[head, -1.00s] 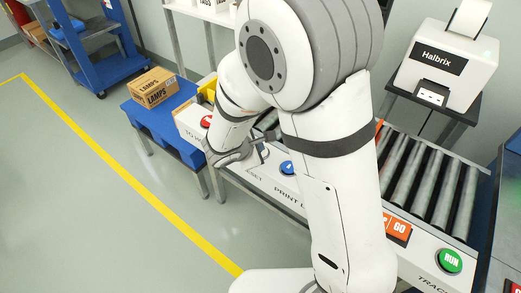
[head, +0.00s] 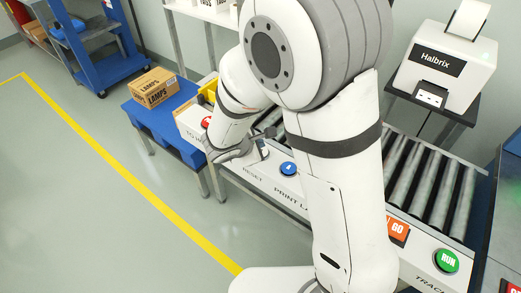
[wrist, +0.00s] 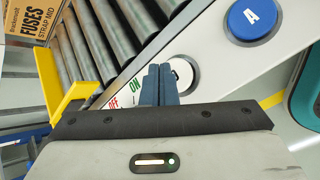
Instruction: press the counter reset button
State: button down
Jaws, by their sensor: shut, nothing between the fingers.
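The reset button is a pale round button (wrist: 184,74) in a dark ring on the white panel, in the wrist view. My fingers cover its left part, and I cannot tell whether they touch it. My gripper (wrist: 158,68) is shut and empty, its two blue-grey fingers together, with the tips at the button's left edge. In the head view the RESET label (head: 252,174) shows on the panel below my wrist, and my arm hides much of that area.
A blue button marked A (wrist: 251,18) is to the right of the reset button. A roller conveyor (wrist: 125,30) and a yellow bracket (wrist: 66,94) lie to the left, with a FUSES box (wrist: 32,25). A green RUN button (head: 446,260) is farther along the panel.

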jog(key=shift+r+p, duration=1.65)
jog(key=shift+r, duration=0.85)
jog(key=shift+f, duration=0.1)
jog(key=s+d+r+m+g+p, duration=0.1)
jog(key=s+d+r+m+g, duration=0.1)
jog(key=s+d+r+m, duration=0.35)
jog(key=s+d+r+m+g+p, duration=0.2)
jog(key=s+d+r+m+g, duration=0.1)
jog(key=d+r+m, duration=0.4)
jog(key=s+d+r+m+y+p, duration=0.2)
jog(key=s+r+m+y, duration=0.2)
jog(key=s+m, duration=0.4)
jog(key=shift+s+d+r+y, duration=0.25)
jog(key=shift+s+r+y, duration=0.2)
jog(key=shift+s, duration=0.4)
